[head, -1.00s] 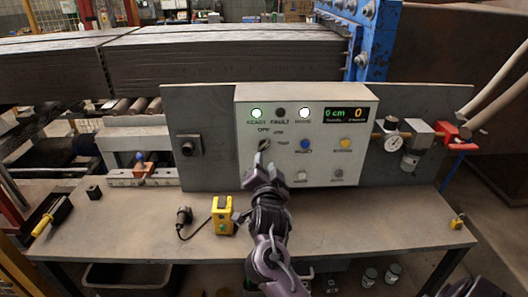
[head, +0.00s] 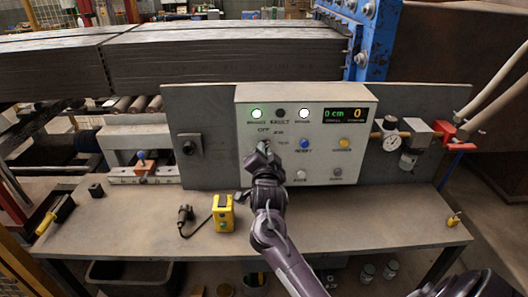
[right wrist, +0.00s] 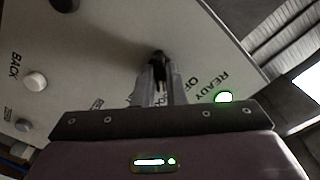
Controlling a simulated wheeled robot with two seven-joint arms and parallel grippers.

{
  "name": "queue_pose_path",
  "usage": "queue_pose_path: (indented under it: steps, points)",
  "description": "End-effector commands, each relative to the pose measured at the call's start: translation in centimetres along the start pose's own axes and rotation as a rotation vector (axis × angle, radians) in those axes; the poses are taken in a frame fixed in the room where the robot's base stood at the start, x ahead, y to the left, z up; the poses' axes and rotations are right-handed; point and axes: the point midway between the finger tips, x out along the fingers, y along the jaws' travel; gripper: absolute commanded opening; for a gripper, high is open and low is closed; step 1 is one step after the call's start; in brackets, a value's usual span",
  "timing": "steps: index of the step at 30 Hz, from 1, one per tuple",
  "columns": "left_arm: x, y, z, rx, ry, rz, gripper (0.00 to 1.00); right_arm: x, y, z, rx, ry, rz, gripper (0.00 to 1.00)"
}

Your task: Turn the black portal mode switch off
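The grey control box (head: 335,165) stands upright at the back of the table. My right gripper (head: 263,150) is up against its left part, just below the OFF label, and mostly hides the switch in the head view. In the right wrist view, the black portal mode switch (right wrist: 158,56) is a dark knob between the tips of my right gripper's fingers (right wrist: 157,75). The fingers are close together on it. Its exact pointing direction is hidden.
Beside the gripper are a blue button (head: 305,145) and a yellow button (head: 344,144). A green READY lamp (head: 256,113) is lit above. A yellow device (head: 223,212) stands on the table (head: 350,225). A gauge (head: 397,125) is at right.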

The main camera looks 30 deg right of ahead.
Motion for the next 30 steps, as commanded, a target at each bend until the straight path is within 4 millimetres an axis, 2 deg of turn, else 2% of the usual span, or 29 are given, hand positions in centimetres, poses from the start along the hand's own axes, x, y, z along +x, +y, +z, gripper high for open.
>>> queue_pose_path:
  steps: [14,30]
  points:
    - [-0.6,0.0,0.0,0.000,0.000,0.000,0.36,0.0,0.0,-0.1,-0.064,-0.002,0.002,0.00]
    - [-3.7,-0.1,-0.3,0.000,0.000,-0.001,0.36,0.0,-0.1,-0.2,-0.485,-0.003,0.002,0.00]
